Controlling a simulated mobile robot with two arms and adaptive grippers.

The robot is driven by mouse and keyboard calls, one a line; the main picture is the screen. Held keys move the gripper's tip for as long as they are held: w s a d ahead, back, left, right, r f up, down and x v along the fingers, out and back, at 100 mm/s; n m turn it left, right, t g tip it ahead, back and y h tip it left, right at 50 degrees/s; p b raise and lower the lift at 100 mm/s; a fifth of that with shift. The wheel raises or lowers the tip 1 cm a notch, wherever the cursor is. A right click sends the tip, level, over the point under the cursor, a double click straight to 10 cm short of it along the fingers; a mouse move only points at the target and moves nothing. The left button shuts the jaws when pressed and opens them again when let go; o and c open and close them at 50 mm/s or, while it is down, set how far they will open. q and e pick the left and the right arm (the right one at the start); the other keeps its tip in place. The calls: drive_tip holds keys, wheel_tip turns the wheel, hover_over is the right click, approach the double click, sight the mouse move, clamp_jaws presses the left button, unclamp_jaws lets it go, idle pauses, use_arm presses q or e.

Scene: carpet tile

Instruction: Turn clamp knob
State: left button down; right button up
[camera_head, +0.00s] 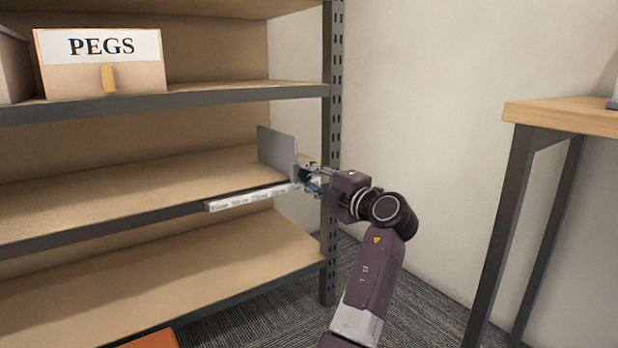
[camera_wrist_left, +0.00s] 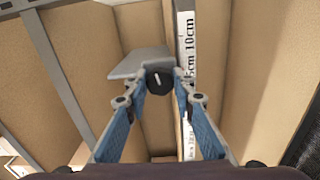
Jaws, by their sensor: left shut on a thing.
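A black round clamp knob (camera_wrist_left: 158,80) with a white line on its face sits at the front of a grey metal plate (camera_head: 277,150). The white line is close to upright in the left wrist view, slightly tilted. The plate stands upright on the middle shelf at its front edge; it also shows in the left wrist view (camera_wrist_left: 140,62). My left gripper (camera_head: 308,178) is shut on the knob, with its blue fingers (camera_wrist_left: 158,88) on either side of it. In the head view the fingers largely hide the knob. My right gripper is out of view.
A white scale strip (camera_head: 250,197) with centimetre marks runs along the shelf edge beside the plate. A box labelled PEGS (camera_head: 100,78) stands on the shelf above. A rack post (camera_head: 332,130) rises close behind my gripper. A wooden table (camera_head: 565,115) stands at right.

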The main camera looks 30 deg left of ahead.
use_arm(q)
drive_tip(key=shift+n, duration=0.5)
drive_tip(key=shift+a, duration=0.1)
drive_tip(key=c, duration=1.6)
unclamp_jaws()
drive_tip(key=v, duration=1.2)
